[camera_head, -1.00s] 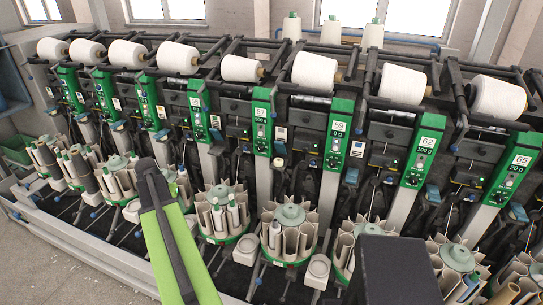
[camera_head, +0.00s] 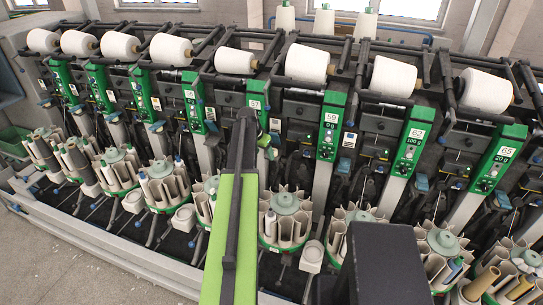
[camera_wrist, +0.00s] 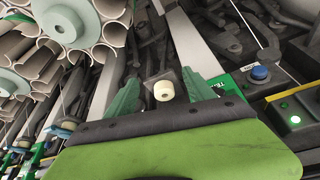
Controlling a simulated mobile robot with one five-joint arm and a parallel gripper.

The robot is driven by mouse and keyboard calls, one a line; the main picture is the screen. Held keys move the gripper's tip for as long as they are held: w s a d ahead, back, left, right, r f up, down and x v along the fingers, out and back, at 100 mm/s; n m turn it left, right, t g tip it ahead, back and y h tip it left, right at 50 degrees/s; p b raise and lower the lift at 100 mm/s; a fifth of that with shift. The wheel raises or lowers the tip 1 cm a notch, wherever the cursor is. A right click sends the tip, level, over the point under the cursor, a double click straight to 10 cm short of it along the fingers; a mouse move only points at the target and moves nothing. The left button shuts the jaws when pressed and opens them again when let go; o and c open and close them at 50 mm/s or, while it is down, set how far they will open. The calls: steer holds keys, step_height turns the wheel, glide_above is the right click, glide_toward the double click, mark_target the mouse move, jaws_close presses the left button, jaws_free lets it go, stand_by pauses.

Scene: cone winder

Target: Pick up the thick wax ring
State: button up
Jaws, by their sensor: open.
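A thick cream wax ring (camera_wrist: 164,91) shows in the wrist view, with a small pale piece just behind it. My gripper (camera_wrist: 163,79) has its two green fingers apart, one to the left and one to the right of the ring. The ring appears in the gap between them; I cannot tell how deep it sits or whether a finger touches it. In the head view my gripper (camera_head: 268,143) is at the front of the winding unit marked 57, and the ring cannot be made out there.
Green-edged unit panels (camera_head: 332,125) stand in a row on both sides. A blue knob (camera_wrist: 259,73) is to the right of my gripper.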

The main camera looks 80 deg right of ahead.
steer(key=shift+s+d, duration=0.35)
steer(key=shift+d, duration=0.45)
steer(key=d, duration=0.1)
steer(key=s+d, duration=0.1)
steer(key=d+f+b, duration=0.1)
steer(key=shift+s+d, duration=0.25)
steer(key=shift+s, duration=0.1)
steer(key=shift+b+x, duration=1.1)
steer(key=shift+x, duration=0.05)
steer(key=shift+a+r, duration=0.15)
steer(key=shift+a, duration=0.05)
jaws_close()
